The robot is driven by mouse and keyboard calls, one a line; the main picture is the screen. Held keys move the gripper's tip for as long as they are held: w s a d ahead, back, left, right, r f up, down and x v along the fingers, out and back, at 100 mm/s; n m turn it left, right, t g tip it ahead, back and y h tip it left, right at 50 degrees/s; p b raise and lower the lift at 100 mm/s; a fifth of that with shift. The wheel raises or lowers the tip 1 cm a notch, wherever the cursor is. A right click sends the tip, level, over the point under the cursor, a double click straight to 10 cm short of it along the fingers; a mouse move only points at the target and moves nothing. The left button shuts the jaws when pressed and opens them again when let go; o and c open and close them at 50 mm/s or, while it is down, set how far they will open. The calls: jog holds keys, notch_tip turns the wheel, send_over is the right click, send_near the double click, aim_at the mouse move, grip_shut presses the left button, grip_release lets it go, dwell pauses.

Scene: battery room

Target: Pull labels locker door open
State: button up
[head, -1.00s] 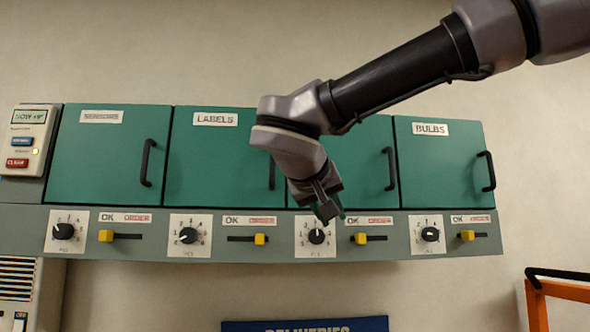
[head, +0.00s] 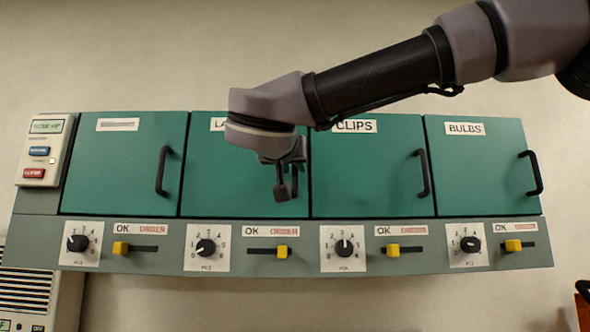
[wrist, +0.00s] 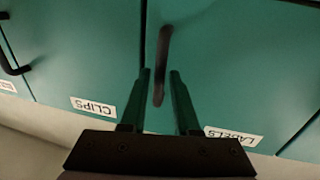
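The labels locker door (head: 225,175) is a green panel, second from the left in the row, and it is shut. Its white label (head: 217,125) is partly hidden by my arm in the head view; the label also shows upside down in the wrist view (wrist: 233,137). My gripper (head: 286,192) is in front of the door's right side and hides its handle in the head view. In the wrist view the dark handle (wrist: 163,50) lies between the two fingers of my gripper (wrist: 160,74), which are open and apart. I cannot tell how deep the handle sits between them.
The clips door (head: 365,175) is just right of the labels door, with the bulbs door (head: 485,180) beyond it. All are shut. A panel below (head: 300,260) carries dials and yellow sliders. A control box (head: 45,150) is at the left end.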

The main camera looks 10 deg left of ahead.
jog(key=shift+w, duration=1.05)
grip_shut()
dwell(0.7)
